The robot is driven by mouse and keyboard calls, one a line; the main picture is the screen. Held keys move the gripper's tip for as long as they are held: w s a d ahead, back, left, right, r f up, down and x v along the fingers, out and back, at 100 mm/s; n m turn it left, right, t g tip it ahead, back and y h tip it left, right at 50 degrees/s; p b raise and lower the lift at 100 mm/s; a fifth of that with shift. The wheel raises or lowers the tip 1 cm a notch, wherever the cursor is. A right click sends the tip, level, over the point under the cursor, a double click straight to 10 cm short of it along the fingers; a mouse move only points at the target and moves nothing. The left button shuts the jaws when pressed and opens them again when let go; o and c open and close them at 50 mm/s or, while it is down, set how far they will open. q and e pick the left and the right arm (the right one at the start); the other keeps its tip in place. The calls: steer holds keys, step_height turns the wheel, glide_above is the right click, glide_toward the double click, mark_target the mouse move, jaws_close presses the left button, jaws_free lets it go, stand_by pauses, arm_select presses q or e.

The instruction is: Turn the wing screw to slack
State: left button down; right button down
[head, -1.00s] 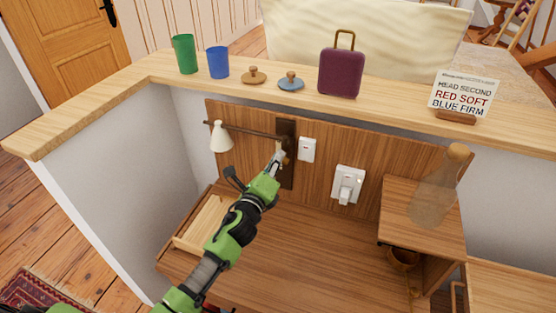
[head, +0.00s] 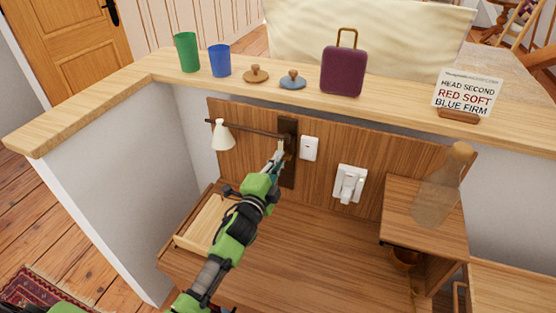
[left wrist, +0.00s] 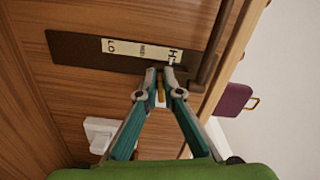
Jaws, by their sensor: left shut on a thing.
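A dark upright plate (head: 287,174) is fixed to the wooden back panel; in the left wrist view the plate (left wrist: 75,46) carries a white label (left wrist: 135,48) with LO and other marks. A thin dark rod with a white cone-shaped lamp (head: 222,136) runs left from the plate. My left gripper (head: 281,148) reaches the plate from the front. In the left wrist view its fingertips (left wrist: 161,76) are close together around a small brass-coloured piece, the wing screw (left wrist: 160,93), which is mostly hidden by the fingers. My right gripper is not in view.
A white switch (head: 309,148) and a white socket with a plug (head: 348,184) are right of the plate. A small wooden tray (head: 203,222) lies below left. A glass bottle (head: 437,190) stands on the right shelf. Cups, lids, a purple case (head: 343,72) and a sign line the ledge.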

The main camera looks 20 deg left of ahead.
arm_select(q)
steer(key=shift+r+n, duration=0.1)
steer(key=shift+n, duration=0.4)
steer(key=c, duration=2.2)
jaws_free()
steer(key=s, duration=1.2)
steer(key=shift+a, duration=0.2)
